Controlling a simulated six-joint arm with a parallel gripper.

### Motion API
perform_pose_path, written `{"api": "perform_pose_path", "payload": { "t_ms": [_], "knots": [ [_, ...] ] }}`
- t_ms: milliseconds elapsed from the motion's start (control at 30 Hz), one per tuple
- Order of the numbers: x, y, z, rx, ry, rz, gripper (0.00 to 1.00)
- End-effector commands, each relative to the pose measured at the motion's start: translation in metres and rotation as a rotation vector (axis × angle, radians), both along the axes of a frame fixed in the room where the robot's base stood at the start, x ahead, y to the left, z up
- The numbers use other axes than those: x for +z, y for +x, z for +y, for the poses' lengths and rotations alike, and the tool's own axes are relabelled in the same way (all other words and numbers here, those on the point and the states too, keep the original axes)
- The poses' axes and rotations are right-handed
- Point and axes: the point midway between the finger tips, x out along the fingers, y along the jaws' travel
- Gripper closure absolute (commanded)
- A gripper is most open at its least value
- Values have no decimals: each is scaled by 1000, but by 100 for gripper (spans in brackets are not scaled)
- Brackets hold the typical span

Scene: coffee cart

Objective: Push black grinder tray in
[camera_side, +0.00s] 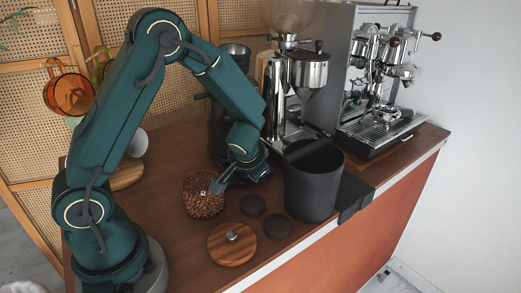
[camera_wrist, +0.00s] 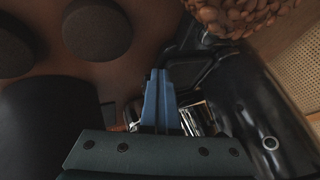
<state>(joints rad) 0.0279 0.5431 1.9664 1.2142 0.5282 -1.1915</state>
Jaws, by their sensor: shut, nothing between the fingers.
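My gripper (camera_side: 218,186) is low over the counter, just right of the glass of coffee beans (camera_side: 203,196). In the wrist view its blue fingers (camera_wrist: 158,80) are shut with nothing between them. A black grinder (camera_side: 222,125) stands behind my arm, which hides much of it. Its glossy black body (camera_wrist: 262,110) fills the right of the wrist view. A dark shape (camera_wrist: 190,68) beside the fingertips appears to be the grinder tray. I cannot tell whether the fingers touch it or how far out it sits. In the side view the tray is not clearly visible.
A black knock bin (camera_side: 313,185) stands right of the gripper. Two dark round discs (camera_side: 264,216) and a wooden lid (camera_side: 232,245) lie in front. A chrome grinder (camera_side: 300,75) and an espresso machine (camera_side: 385,85) stand behind. The beans (camera_wrist: 235,14) are close to the fingertips.

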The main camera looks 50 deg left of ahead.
Motion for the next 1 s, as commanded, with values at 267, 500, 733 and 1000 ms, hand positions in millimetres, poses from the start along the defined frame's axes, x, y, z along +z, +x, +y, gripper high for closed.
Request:
{"api": "perform_pose_path", "payload": {
  "t_ms": [267,500,733,1000],
  "knots": [
    [8,-5,1,8,15,5,100],
    [37,-17,-19,2,8,-3,100],
    [65,-30,-37,-1,3,-4,100],
    [84,-36,-45,7,-4,-17,100]
  ]
}}
